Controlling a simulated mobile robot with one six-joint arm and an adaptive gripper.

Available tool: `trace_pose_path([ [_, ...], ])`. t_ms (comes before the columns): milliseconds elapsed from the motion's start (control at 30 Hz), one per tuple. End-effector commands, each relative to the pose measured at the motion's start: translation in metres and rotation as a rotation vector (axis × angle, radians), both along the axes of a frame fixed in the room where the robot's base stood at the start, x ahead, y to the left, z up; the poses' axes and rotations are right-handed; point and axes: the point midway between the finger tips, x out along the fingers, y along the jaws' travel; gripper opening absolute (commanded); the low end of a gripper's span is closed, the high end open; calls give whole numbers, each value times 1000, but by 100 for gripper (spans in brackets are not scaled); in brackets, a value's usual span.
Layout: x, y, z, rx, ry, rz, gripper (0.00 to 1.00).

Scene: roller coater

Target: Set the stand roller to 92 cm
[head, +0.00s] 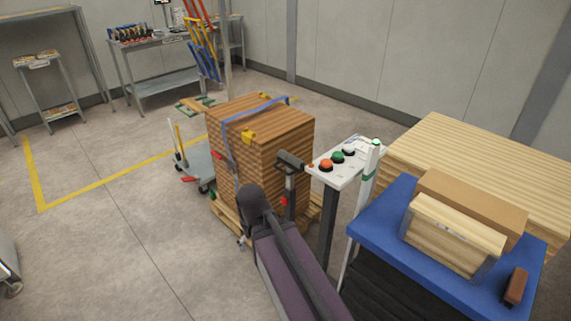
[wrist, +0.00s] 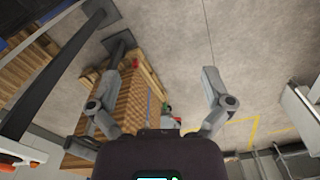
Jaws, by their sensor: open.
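The stand roller shows in the head view as a dark grey roller head (head: 290,159) on a slim upright post, with a small red knob (head: 284,202) on its side. It stands upright in front of the strapped board stack, left of the button panel. Its lower part is hidden by my arm. I cannot read any height marking on it. In the wrist view my gripper (wrist: 163,70) is open, its two fingers wide apart with nothing between them but floor, pallet and boards. Whether it touches the stand roller I cannot tell. My gripper's fingers are not clear in the head view.
The strapped board stack (head: 262,155) sits on a pallet. A button panel (head: 340,161) with red, green and dark buttons stands close right. A blue-topped table (head: 375,216) holds wood blocks. Shelves and a tool bench (head: 165,85) line the back.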

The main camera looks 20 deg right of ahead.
Motion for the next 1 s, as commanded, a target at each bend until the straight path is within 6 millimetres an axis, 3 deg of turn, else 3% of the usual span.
trace_pose_path([
  [167,0,0,0,0,0,0,100],
  [300,2,-1,-2,-6,-1,0,58],
  [333,4,-2,-3,-10,-3,1,54],
  [567,34,-21,-24,-111,-24,10,54],
  [1000,153,-87,-74,-545,-116,74,54],
])
